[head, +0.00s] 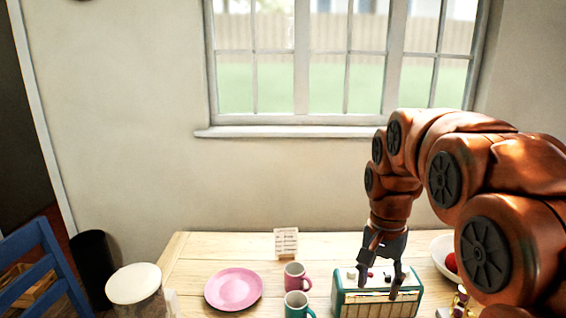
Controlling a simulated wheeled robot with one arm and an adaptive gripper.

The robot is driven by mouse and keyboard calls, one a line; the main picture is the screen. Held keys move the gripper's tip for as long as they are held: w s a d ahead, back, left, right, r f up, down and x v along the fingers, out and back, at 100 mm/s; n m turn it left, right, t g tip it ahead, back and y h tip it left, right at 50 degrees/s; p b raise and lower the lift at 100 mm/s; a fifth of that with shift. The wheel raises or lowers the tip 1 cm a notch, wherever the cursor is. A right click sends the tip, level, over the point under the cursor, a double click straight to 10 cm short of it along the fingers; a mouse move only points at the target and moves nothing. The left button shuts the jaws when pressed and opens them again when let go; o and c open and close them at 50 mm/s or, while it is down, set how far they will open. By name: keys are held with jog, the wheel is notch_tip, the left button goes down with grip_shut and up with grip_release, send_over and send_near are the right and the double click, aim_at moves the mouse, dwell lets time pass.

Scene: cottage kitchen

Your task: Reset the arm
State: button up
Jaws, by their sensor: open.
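My gripper (380,279) hangs at the end of my arm on the right side of the head view. It points down, and its two dark fingers are apart. The fingers appear in front of or just over a teal and cream box-like thing (350,304), perhaps a radio, on the wooden table. I see nothing held between the fingers. I cannot tell whether a fingertip touches the box.
The wooden table (190,262) holds a pink plate (233,289), a pink mug (296,276), a teal mug (297,304), a small card (286,242) and a white bowl (440,250) with something red. A blue chair (40,265) stands left. A window is behind.

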jog(key=s+f+n+p, duration=0.2)
jog(key=s+n, duration=0.1)
jog(key=s, duration=1)
jog(key=s+f+n+g+p, duration=0.1)
jog(key=s+f+n+p, duration=0.1)
jog(key=s, duration=1.1)
jog(key=shift+s+a+n+p, duration=0.2)
jog(key=shift+n+p, duration=0.35)
jog(key=shift+n, duration=0.55)
